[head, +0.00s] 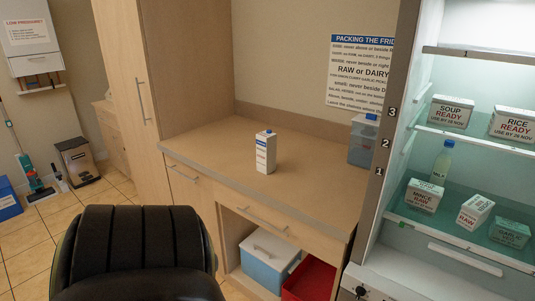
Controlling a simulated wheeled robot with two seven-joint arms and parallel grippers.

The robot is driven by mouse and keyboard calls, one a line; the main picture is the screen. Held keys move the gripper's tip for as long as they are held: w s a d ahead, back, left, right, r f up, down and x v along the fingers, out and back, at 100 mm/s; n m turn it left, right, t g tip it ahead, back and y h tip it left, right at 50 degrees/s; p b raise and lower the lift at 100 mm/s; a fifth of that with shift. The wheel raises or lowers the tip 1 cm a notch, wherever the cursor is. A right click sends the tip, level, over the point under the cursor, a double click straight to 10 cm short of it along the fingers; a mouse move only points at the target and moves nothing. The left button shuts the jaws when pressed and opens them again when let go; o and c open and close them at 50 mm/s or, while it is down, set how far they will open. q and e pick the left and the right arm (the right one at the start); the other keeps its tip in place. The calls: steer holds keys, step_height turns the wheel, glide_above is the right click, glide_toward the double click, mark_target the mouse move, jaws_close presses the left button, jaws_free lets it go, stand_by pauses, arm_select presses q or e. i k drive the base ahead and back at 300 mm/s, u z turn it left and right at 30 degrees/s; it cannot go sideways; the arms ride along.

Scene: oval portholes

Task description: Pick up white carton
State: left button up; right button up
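A white carton (266,152) with blue and red markings and a blue cap stands upright on the tan counter (315,165), close to its front edge. Nothing touches it. Neither of my grippers shows in the head view.
A blue container (363,142) stands at the counter's right end by the open fridge (450,228), which holds labelled boxes and a bottle (442,162). Below the counter are a lidded blue box (268,262) and a red bin (310,281).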

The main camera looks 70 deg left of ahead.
mark_target(266, 140)
steer(key=u, duration=1.8)
steer(key=k, duration=0.3)
steer(key=u, duration=1.5)
steer(key=i, duration=1.45)
steer(key=z, duration=0.75)
steer(key=i, duration=0.75)
steer(key=z, duration=0.6)
